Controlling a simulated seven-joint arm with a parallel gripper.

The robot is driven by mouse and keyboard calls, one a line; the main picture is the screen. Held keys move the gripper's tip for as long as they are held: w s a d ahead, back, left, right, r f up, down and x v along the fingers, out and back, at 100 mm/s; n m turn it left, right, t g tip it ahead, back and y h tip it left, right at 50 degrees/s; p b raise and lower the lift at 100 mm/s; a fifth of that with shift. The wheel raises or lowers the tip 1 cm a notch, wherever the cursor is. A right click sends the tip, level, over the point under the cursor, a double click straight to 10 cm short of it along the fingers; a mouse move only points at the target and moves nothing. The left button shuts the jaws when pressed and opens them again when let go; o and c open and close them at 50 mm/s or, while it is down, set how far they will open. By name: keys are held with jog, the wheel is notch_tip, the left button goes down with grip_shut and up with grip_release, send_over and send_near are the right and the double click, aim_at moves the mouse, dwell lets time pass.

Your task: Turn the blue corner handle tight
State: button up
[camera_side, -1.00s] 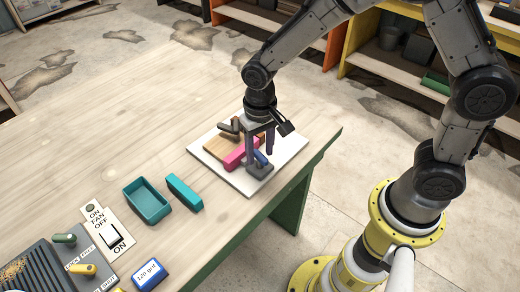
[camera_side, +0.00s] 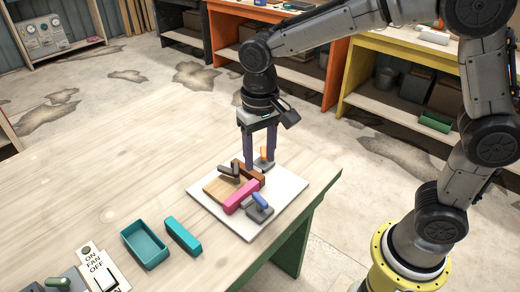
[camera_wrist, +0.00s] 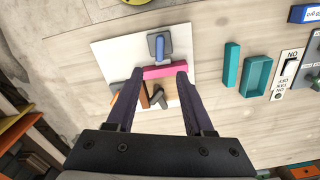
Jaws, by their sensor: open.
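The blue corner handle (camera_side: 260,201) sits on a small grey block (camera_side: 257,213) at the near corner of the white board (camera_side: 282,203). In the wrist view the blue handle (camera_wrist: 160,48) points toward the pink bar (camera_wrist: 165,71). The pink bar (camera_side: 240,197) lies against a wooden piece (camera_side: 220,188). An orange handle (camera_side: 263,153) shows behind my fingers at the far side, partly hidden. My gripper (camera_side: 259,164) is open and empty above the board's far part, apart from the blue handle. Its fingers (camera_wrist: 160,76) straddle the pink bar in the wrist view.
A dark lever (camera_side: 231,169) and a brown strip (camera_side: 247,172) stand beside the wooden piece. A teal tray (camera_side: 146,248), a teal block (camera_side: 183,236) and a switch plate (camera_side: 92,258) lie to the left. The table's middle is clear.

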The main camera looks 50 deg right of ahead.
aim_at(260, 198)
jog(key=shift+r, duration=0.65)
jog(key=w+d+f+g+y, duration=0.1)
jog(key=w+f+g, duration=0.1)
jog(key=w+g, duration=0.25)
jog(key=shift+n, duration=0.4)
jog(key=x, duration=1.2)
jog(key=shift+w+f, duration=0.35)
jog(key=shift+f, duration=0.05)
grip_shut()
